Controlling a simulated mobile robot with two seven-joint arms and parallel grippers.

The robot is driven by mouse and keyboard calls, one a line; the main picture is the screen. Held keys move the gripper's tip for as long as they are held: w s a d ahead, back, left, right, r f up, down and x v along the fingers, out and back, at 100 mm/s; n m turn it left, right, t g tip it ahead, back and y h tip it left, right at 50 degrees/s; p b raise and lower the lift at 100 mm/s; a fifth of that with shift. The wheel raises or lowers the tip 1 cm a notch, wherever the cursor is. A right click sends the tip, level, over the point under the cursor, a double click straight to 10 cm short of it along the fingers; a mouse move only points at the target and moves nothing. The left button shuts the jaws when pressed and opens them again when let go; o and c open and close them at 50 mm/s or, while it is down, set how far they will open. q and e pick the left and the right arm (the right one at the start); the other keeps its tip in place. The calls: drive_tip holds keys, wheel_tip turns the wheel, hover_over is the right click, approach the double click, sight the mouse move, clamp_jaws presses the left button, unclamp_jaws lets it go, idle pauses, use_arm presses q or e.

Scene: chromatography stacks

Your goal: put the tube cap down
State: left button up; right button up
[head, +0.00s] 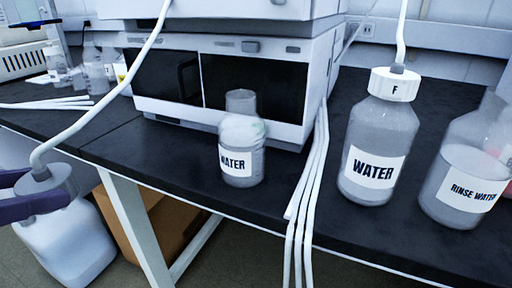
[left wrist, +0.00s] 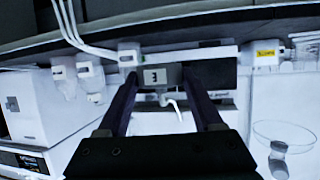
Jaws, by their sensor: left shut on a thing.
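The tube cap (head: 48,184) is grey with a white tube (head: 90,119) rising from its top. It is at the left edge of the head view, in front of the black bench. My left gripper (head: 38,204), with dark purple fingers, is shut on it. In the left wrist view the cap (left wrist: 157,77) sits between the two fingertips and shows a single mark on its face. The fingers hide part of the cap in the head view. My right gripper is not in view.
A white jug (head: 75,245) stands low below the held cap. On the bench (head: 270,195) are a small WATER bottle (head: 240,155), a capped WATER bottle (head: 378,145) and a RINSE WATER bottle (head: 465,185). White tubes (head: 305,200) run over the edge. Instruments (head: 235,70) stand behind.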

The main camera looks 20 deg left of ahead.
use_arm(q)
drive_tip(key=shift+w+p, duration=0.25)
drive_tip(key=shift+p, duration=0.05)
drive_tip(key=shift+w+r+p, duration=0.2)
drive_tip(key=shift+w+p, duration=0.3)
drive_tip(key=shift+p, duration=0.15)
drive_tip(key=shift+w+r+p, duration=0.15)
drive_tip(key=shift+w+p, duration=0.35)
drive_tip(key=shift+p, duration=0.1)
drive_tip(key=w+p, duration=0.2)
drive_tip(key=w, duration=0.4)
hover_over(172, 164)
drive_tip(key=shift+s+a+f+b, duration=0.15)
drive_tip(key=shift+s+f+b, duration=0.2)
drive_tip(key=shift+f, duration=0.1)
drive_tip(key=f, duration=0.1)
drive_tip(key=f+b, duration=0.1)
drive_tip(key=shift+w+f, duration=0.3)
drive_tip(key=shift+s+f+b, duration=0.15)
drive_tip(key=shift+f+b, duration=0.35)
drive_tip(key=shift+f, duration=0.15)
wheel_tip(172, 164, down, 3)
drive_tip(key=shift+r+b, duration=0.15)
drive_tip(key=shift+b, duration=0.7)
drive_tip(key=shift+w+f, duration=0.2)
drive_tip(key=shift+f, duration=0.05)
